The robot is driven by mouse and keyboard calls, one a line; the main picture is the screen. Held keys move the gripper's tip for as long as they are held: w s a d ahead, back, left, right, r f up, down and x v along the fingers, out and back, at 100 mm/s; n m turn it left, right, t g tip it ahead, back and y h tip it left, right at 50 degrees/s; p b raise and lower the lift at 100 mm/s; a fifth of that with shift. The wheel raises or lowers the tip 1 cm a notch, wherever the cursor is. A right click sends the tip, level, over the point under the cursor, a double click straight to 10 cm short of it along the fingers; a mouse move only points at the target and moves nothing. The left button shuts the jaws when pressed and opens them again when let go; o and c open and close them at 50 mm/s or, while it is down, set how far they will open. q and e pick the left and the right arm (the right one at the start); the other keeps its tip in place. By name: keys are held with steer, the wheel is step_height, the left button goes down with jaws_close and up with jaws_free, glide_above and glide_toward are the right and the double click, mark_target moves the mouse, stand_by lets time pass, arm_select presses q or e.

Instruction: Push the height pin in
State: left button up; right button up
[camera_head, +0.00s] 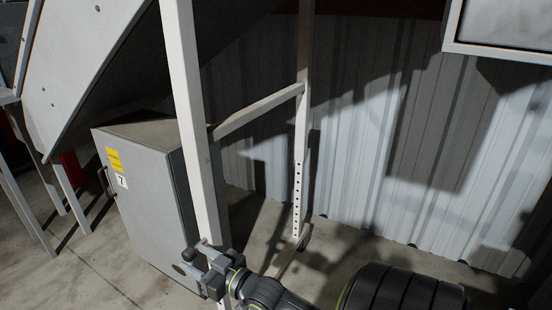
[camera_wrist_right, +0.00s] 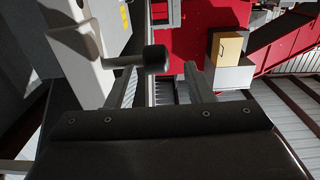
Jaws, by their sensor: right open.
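The height pin has a dark round knob (camera_head: 188,254) beside the lower part of the white post (camera_head: 198,130). In the right wrist view the black knob (camera_wrist_right: 157,59) stands out from the pale post (camera_wrist_right: 78,45), with a length of bare pin shaft (camera_wrist_right: 124,62) between them. My right gripper (camera_head: 203,272) is at the knob in the head view. In the right wrist view its open fingers (camera_wrist_right: 160,72) are spread, with the knob near the gap between the tips. I cannot tell whether they touch it. My left gripper is not in view.
A grey cabinet (camera_head: 155,205) with yellow and white labels stands left of the post. A rear leg with a row of holes (camera_head: 298,195) and a corrugated wall (camera_head: 365,150) are behind. In the right wrist view, red machinery (camera_wrist_right: 200,35) and a yellow box (camera_wrist_right: 227,47) lie beyond.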

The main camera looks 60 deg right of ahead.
steer(key=s+p, duration=0.3)
steer(key=s, duration=0.9)
steer(key=s+d+f+g+h+p, duration=0.1)
steer(key=s+d+f+g+p, duration=0.1)
steer(key=f, duration=0.5)
steer(key=s+d+f+m+g+h+p, duration=0.1)
steer(key=s+d+f+g+p, duration=0.1)
steer(key=f, duration=0.5)
steer(key=s+d+f+g+h+p, duration=0.1)
steer(key=s+d+f+g+p, duration=0.1)
steer(key=f, duration=0.5)
steer(key=shift+s+f+m+g+p, duration=0.35)
steer(key=shift+g+p, duration=0.35)
steer(key=shift+g, duration=0.2)
steer(key=shift+w+r, duration=0.1)
